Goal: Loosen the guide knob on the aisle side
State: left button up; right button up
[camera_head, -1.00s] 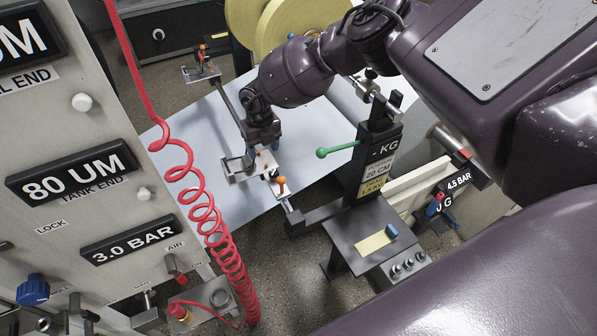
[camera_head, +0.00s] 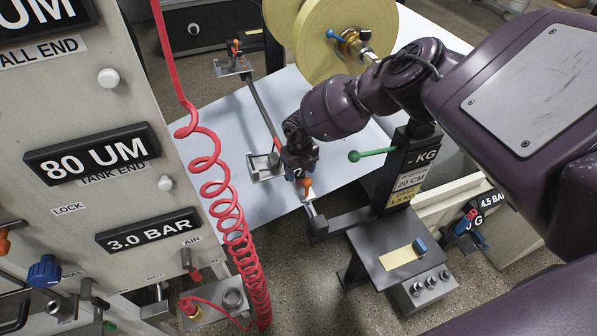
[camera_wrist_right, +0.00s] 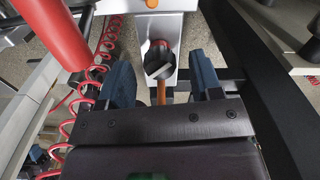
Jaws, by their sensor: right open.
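The near edge guide has a flat silver bracket (camera_head: 262,168) and an orange handle (camera_head: 307,183) at the end of a long bar over the pale web. My right gripper (camera_head: 302,172) is down over this guide and hides part of it. In the right wrist view, a dark round knob (camera_wrist_right: 158,62) with a red part sits between the open blue fingers of my right gripper (camera_wrist_right: 162,76), apart from both. A matching far guide (camera_head: 235,62) with an orange handle stands at the bar's other end. My left gripper is not in view.
A coiled red air hose (camera_head: 215,190) hangs left of the gripper, in front of the control panel (camera_head: 60,115). A dark post with a green-knobbed lever (camera_head: 372,154) stands close to the right. A small table (camera_head: 372,250) is below it. Speckled floor lies between.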

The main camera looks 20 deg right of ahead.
jog(key=shift+f, duration=0.4)
jog(key=c, duration=0.9)
